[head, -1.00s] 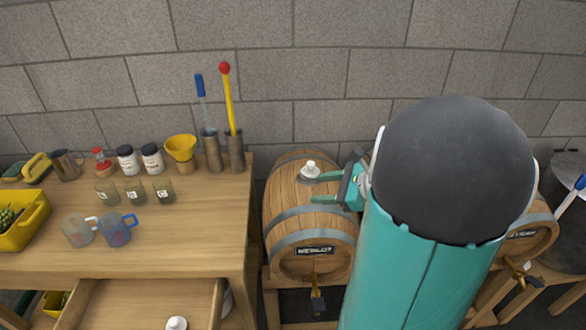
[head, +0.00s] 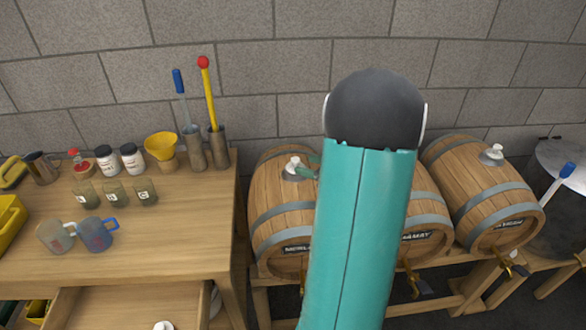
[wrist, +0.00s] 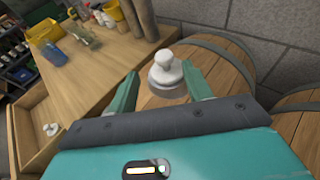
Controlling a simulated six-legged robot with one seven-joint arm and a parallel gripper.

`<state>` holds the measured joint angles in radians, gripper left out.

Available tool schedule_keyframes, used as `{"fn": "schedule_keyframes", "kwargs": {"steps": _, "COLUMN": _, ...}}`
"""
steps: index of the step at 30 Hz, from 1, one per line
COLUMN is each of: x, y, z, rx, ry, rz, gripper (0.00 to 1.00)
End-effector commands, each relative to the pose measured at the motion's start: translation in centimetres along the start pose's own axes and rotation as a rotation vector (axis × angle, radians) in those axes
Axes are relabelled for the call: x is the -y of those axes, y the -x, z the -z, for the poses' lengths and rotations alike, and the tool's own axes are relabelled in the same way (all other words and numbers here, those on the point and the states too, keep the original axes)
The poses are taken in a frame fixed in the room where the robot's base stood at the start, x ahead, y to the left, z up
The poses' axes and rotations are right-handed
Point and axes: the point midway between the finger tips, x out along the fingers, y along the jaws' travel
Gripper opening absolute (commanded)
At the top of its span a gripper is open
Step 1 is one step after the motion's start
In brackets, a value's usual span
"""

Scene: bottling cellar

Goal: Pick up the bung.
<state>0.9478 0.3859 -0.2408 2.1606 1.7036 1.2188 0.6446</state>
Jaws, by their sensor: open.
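A white bung (head: 293,163) stands upright in the grey collar on top of the left barrel (head: 268,200), whose label is partly hidden. In the wrist view the same bung (wrist: 163,60) shows just ahead of my open gripper (wrist: 160,69), with one finger on either side of its line. The jaws are empty, and I cannot tell whether the tips reach around the bung. In the head view my gripper (head: 307,166) is beside the bung, mostly hidden behind my arm. Another white bung (head: 494,151) sits on the right barrel (head: 480,190).
A wooden workbench (head: 190,215) stands left of the barrels, with jars, mugs and a yellow funnel (head: 161,146). Its open drawer (head: 110,305) holds a white piece (wrist: 50,129). A stone wall (head: 260,75) closes the back.

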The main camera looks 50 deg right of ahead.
Motion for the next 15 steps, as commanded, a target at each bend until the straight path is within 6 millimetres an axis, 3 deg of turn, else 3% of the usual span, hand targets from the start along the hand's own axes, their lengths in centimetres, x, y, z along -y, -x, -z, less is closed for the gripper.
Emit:
{"fn": "schedule_keyframes", "kwargs": {"steps": 3, "x": 0.0, "y": -2.0, "z": 0.0, "rx": 0.0, "ry": 0.0, "rz": -0.003, "gripper": 0.5}}
{"fn": "schedule_keyframes", "kwargs": {"steps": 11, "x": 0.2, "y": -4.1, "z": -0.1, "rx": 0.0, "ry": 0.001, "rz": -0.004, "gripper": 0.5}}
{"fn": "schedule_keyframes", "kwargs": {"steps": 15, "x": 0.5, "y": -6.3, "z": -0.2, "rx": 0.0, "ry": 0.002, "rz": -0.006, "gripper": 0.5}}
